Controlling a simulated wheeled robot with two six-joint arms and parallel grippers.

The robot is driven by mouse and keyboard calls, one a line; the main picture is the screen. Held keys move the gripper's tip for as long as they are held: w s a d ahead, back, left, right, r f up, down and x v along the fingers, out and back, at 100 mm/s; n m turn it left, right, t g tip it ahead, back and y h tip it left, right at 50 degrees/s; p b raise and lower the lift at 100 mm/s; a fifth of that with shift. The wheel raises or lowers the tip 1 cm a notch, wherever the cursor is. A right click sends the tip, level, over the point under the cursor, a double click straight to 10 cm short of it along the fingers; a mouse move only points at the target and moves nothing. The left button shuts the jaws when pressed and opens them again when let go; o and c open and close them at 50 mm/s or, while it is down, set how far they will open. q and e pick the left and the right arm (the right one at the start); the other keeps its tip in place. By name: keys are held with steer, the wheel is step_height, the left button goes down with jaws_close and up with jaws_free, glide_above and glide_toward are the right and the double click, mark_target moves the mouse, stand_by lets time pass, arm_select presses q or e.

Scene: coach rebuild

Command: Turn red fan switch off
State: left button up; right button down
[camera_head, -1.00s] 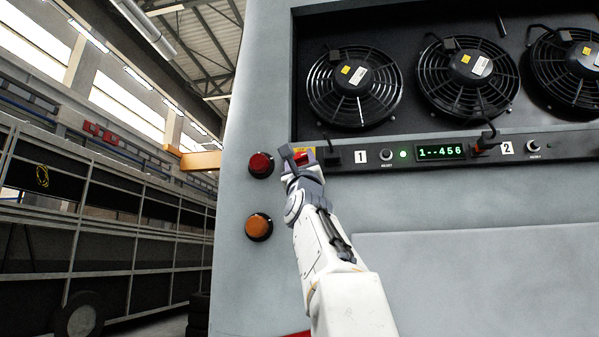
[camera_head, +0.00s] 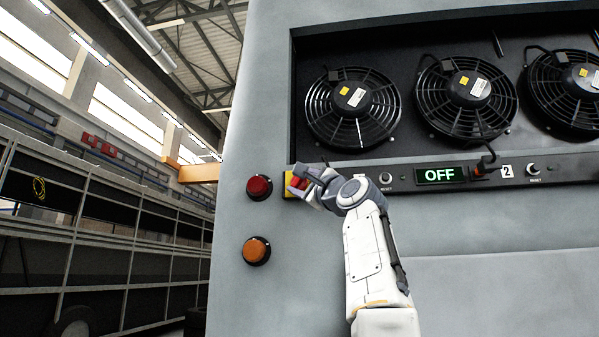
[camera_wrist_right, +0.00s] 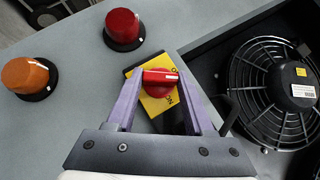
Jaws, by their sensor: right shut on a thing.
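The red fan switch (camera_wrist_right: 160,77) is a red rotary knob on a yellow plate (camera_wrist_right: 157,104) with black lettering. In the right wrist view it sits between the two purple fingers of my right gripper (camera_wrist_right: 160,88), and the white line on its handle lies roughly crosswise. In the head view the red switch (camera_head: 297,183) is partly hidden by my right gripper (camera_head: 303,181), which is shut on it. The display (camera_head: 440,174) on the black strip reads OFF. My left gripper is out of view.
A red lamp (camera_head: 259,187) and an orange lamp (camera_head: 256,251) stick out of the grey panel left of the switch. Three black fans (camera_head: 352,108) sit in the recess above the strip. A second red switch (camera_head: 487,167) lies further right, near label 2.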

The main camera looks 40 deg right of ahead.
steer(key=n+g+y+p, duration=0.1)
steer(key=n+p, duration=0.1)
steer(key=p, duration=0.1)
steer(key=r+n+g+y+p, duration=0.1)
steer(key=n+g+p, duration=0.1)
steer(key=n+p, duration=0.1)
steer(key=shift+p, duration=0.5)
steer(key=shift+f+n+g+p, duration=0.1)
steer(key=shift+n+g+p, duration=0.55)
steer(key=shift+p, duration=0.55)
steer(key=shift+f+y, duration=0.1)
steer(key=shift+y, duration=0.3)
steer(key=shift+c, duration=1.4)
jaws_free()
steer(key=shift+s, duration=0.1)
steer(key=s+b, duration=0.2)
steer(key=s, duration=0.8)
steer(key=shift+s+a, duration=0.2)
steer(key=shift+a, duration=0.2)
